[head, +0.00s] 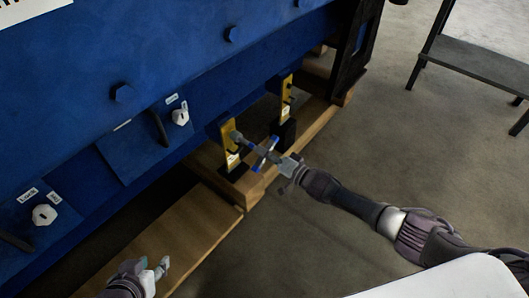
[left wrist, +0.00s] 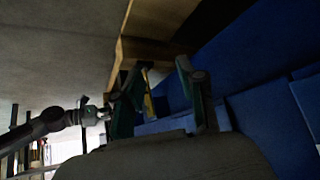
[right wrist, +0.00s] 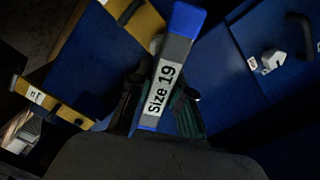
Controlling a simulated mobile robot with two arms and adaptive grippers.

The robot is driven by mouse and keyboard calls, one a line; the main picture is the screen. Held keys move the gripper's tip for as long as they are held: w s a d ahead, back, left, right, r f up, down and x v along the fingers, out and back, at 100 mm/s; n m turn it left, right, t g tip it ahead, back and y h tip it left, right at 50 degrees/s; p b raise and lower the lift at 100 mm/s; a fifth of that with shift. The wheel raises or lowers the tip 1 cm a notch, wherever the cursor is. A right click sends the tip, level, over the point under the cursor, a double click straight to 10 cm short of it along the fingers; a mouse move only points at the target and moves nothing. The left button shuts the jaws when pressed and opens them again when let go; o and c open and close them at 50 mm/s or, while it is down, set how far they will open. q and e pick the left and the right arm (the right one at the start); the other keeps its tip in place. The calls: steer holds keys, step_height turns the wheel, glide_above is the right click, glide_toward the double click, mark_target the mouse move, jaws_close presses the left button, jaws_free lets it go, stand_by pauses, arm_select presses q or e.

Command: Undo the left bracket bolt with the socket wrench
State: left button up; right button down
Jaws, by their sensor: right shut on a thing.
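The left yellow bracket (head: 227,132) stands on the wooden beam against the blue engine. The socket wrench (head: 265,153), grey with blue handle ends, points at this bracket; its socket end meets or nearly meets the bracket face, and I cannot tell whether it sits on the bolt. The bolt is hidden. My right gripper (head: 283,164) is shut on the wrench. In the right wrist view the wrench handle (right wrist: 162,85) reads "Size 19" and crosses in front of the fingers. My left gripper (head: 155,272) is open and empty; its spread fingers show in the left wrist view (left wrist: 163,90).
A second yellow bracket (head: 286,95) stands farther right. The blue engine (head: 150,60) fills the upper left, with white knobs (head: 44,215) and black handles on its side. A wooden beam (head: 195,235) runs along its foot. A dark bench (head: 480,60) stands at upper right; floor between is clear.

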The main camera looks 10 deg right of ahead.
arm_select(q)
steer(key=s+a+f+g+y+p, duration=0.1)
steer(key=s+a+f+g, duration=0.1)
steer(key=s+g, duration=0.2)
steer(key=shift+s+a+f, duration=0.2)
steer(key=shift+s, duration=1.55)
arm_select(e)
steer(key=shift+v, duration=1.65)
arm_select(q)
steer(key=p, duration=0.3)
steer(key=shift+w+r+g, duration=0.2)
steer(key=shift+g, duration=0.1)
arm_select(e)
steer(key=v, duration=0.6)
arm_select(q)
steer(key=shift+w+d+r, duration=0.1)
steer(key=shift+r, duration=0.05)
